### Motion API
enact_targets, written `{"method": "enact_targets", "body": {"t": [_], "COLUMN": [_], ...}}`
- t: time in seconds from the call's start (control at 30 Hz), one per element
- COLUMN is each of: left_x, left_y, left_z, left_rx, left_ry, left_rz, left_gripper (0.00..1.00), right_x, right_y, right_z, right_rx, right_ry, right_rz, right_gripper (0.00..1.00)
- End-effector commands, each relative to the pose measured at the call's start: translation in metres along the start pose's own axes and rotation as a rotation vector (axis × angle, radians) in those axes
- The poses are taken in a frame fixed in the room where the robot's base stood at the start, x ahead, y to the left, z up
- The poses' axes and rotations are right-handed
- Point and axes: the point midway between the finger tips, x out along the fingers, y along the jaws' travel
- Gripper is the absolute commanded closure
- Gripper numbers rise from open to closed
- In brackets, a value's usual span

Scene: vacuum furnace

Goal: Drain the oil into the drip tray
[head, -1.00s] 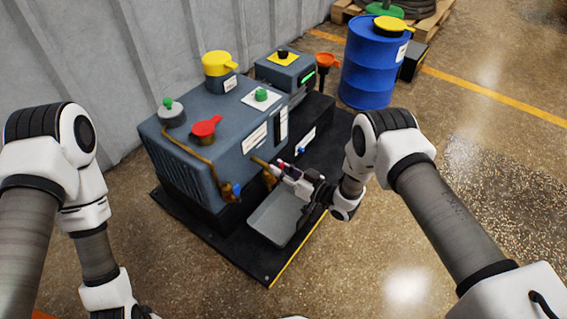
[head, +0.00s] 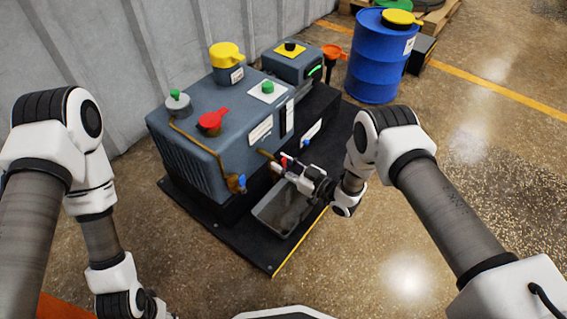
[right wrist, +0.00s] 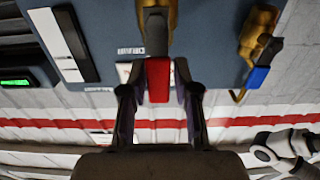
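The drip tray (head: 262,222), a grey shallow pan, lies on the black base plate in front of the blue-grey pump unit (head: 190,150). Its inside looks dark and mottled; I cannot tell whether that is oil. A brass drain valve with a red handle (right wrist: 158,80) sticks out of the unit above the tray's back end. My right gripper (right wrist: 159,92) has its fingers either side of the red handle, with gaps visible; in the head view it covers part of the valve. My left gripper (head: 150,304) is at the bottom edge, partly cut off, its fingers unclear.
A second brass valve with a blue handle (head: 242,181) sits left of the tray. The unit carries a red cap (head: 212,121) and a yellow cap (head: 226,52). The floor at right is clear.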

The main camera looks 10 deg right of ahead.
Motion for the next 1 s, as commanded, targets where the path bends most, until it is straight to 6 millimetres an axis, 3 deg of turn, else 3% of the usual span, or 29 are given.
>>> {"method": "enact_targets", "body": {"t": [0.3,0.43,0.8,1.0], "left_x": [0.000,0.000,0.000,0.000], "left_y": [0.000,0.000,0.000,0.000], "left_z": [0.000,0.000,0.000,0.000], "left_rx": [0.000,0.000,0.000,0.000], "left_ry": [0.000,0.000,0.000,0.000], "left_rz": [0.000,0.000,0.000,0.000], "left_gripper": [0.60,0.60,0.60,0.60], "right_x": [0.000,-0.010,-0.098,-0.119], "right_y": [0.000,0.002,0.001,0.000], "right_z": [0.000,0.000,0.000,0.000], "right_rx": [0.002,0.001,0.004,0.002], "right_ry": [0.001,-0.001,-0.002,0.001], "right_rz": [0.001,0.002,0.004,0.001], "right_gripper": [0.52,0.52,0.52,0.52]}}
